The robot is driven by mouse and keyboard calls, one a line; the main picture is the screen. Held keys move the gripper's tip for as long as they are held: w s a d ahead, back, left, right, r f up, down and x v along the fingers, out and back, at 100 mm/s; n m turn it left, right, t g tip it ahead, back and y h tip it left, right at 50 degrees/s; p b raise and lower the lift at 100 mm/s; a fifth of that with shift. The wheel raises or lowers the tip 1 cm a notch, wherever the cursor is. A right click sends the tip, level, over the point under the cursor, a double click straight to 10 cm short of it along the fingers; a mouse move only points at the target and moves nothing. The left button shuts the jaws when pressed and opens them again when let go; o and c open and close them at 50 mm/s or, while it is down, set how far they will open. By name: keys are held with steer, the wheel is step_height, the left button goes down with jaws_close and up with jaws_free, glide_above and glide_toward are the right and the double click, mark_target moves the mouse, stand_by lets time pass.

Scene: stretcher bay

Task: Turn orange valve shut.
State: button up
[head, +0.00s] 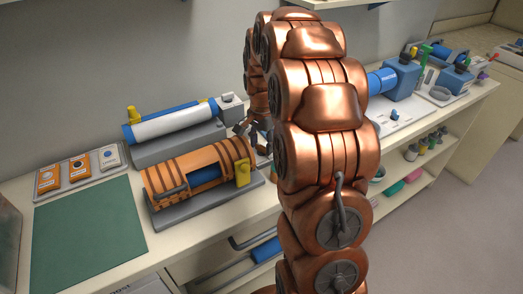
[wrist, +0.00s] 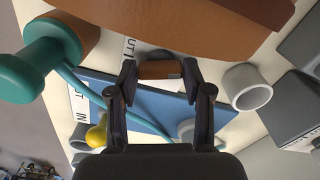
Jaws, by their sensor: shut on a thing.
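In the wrist view, my gripper (wrist: 159,69) has its two dark fingers on either side of a small orange-brown bar, which looks like the orange valve's handle (wrist: 158,71). The fingers are closed against its ends. The bar lies across the picture, over a white base beside a blue plate (wrist: 110,92). The valve's body is mostly hidden, so its turn cannot be read. In the head view, my gripper (head: 252,130) is small and partly hidden behind my copper arm, at the right end of the bench devices; the valve cannot be made out there.
A large orange-brown surface (wrist: 205,18) overhangs the fingers. A teal knob (wrist: 38,62), a yellow knob (wrist: 97,136) and a white ring (wrist: 247,87) are close by. In the head view, an orange banded cylinder (head: 180,172) and a white-and-blue cylinder (head: 178,122) flank the gripper's left. A green mat (head: 88,230) is clear.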

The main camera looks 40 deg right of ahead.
mark_target(262, 146)
steer(key=n+b, duration=0.2)
steer(key=n, duration=0.1)
steer(key=shift+w+f, duration=0.1)
steer(key=shift+f, duration=0.05)
steer(key=n+b, duration=0.3)
steer(key=n, duration=0.1)
steer(key=n+b, duration=0.1)
steer(key=n, duration=0.2)
steer(key=n+b, duration=0.1)
steer(key=n, duration=0.2)
steer(key=shift+r+n, duration=0.2)
steer(key=shift+n, duration=0.2)
steer(key=o, duration=1.2)
steer(key=shift+c, duration=0.2)
steer(key=shift+r, duration=0.1)
step_height(262, 146, up, 12)
